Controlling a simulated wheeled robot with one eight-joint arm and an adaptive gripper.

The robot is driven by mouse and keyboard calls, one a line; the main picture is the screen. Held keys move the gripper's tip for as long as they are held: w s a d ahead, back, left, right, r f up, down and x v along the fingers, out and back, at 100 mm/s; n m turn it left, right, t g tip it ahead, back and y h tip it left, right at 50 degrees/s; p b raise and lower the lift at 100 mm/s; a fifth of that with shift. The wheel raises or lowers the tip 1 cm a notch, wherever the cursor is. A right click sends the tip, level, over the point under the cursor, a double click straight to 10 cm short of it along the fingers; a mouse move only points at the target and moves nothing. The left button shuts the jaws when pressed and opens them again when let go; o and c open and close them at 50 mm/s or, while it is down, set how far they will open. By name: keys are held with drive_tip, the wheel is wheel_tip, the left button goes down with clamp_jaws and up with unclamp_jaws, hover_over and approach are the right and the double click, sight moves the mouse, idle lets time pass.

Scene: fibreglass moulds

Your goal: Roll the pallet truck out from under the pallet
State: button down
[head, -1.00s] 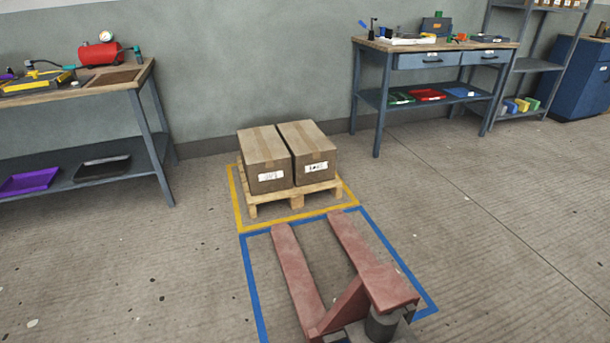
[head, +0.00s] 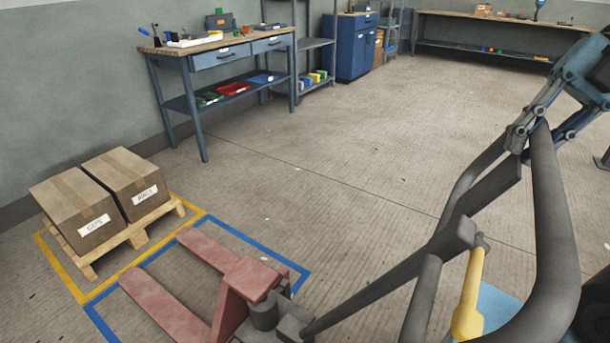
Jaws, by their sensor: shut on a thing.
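The red pallet truck (head: 245,283) stands on the floor in the head view. Its two forks (head: 160,305) point at the wooden pallet (head: 138,236) but lie clear of it, with bare floor between. The fork tips are at the blue outline's (head: 262,248) edge nearest the pallet. The pallet sits inside a yellow outline (head: 62,268) and bears two brown boxes (head: 75,212). The truck's grey handle (head: 555,210) rises at the right. My gripper (head: 527,138) is shut on the handle's upper part; its far finger is partly hidden.
A workbench (head: 225,52) with tools and trays stands against the wall behind the pallet. Shelving (head: 318,50) and a blue cabinet (head: 355,48) stand farther right. A long bench (head: 480,25) lines the back. The middle floor is open.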

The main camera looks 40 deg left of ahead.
drive_tip(key=s+a+r, duration=0.1)
drive_tip(key=a+r, duration=0.2)
drive_tip(key=a, duration=0.5)
drive_tip(key=shift+s+a+r+h, duration=0.3)
drive_tip(key=shift+a, duration=0.05)
drive_tip(key=s+a+r, duration=0.1)
drive_tip(key=a, duration=0.6)
drive_tip(key=s+a+r+h, duration=0.1)
drive_tip(key=a+r, duration=0.1)
drive_tip(key=a, duration=0.5)
drive_tip(key=shift+s+a, duration=0.15)
drive_tip(key=shift+s, duration=0.1)
idle(0.4)
drive_tip(key=c, duration=1.5)
unclamp_jaws()
drive_tip(key=shift+o, duration=0.9)
drive_tip(key=shift+w, duration=0.1)
